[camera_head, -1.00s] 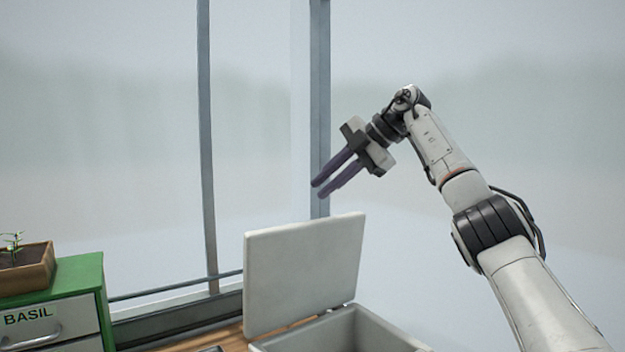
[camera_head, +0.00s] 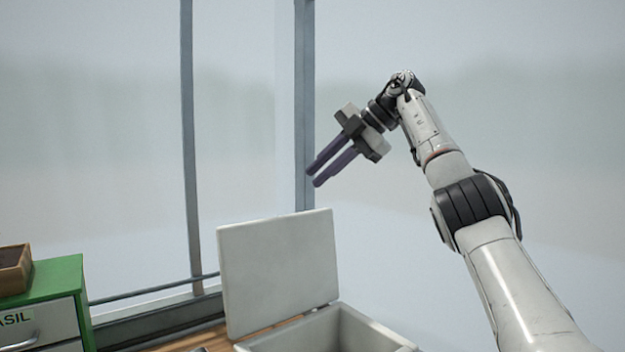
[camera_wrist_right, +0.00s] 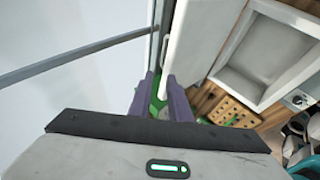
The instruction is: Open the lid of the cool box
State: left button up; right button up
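The cool box (camera_head: 372,330) is at the bottom of the head view, its front cut off by the frame edge. Its pale grey lid (camera_head: 280,270) stands upright at the back left of the box, which is open. My right gripper (camera_head: 313,178) is above the lid's top edge, apart from it and empty, with a gap between its two purple fingers. In the right wrist view the fingers (camera_wrist_right: 164,100) are parted, with the lid (camera_wrist_right: 188,40) beyond them and the open box (camera_wrist_right: 262,60) at the right. My left gripper is not in view.
A green cabinet (camera_head: 62,276) with a labelled drawer and a brown planter (camera_head: 14,270) on top stand at the left. Window posts (camera_head: 304,100) rise behind the lid. A wooden board with holes (camera_wrist_right: 222,108) lies below the box in the wrist view.

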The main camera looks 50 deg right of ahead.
jog(key=v, duration=0.4)
jog(key=shift+s, duration=0.2)
jog(key=shift+d, duration=0.1)
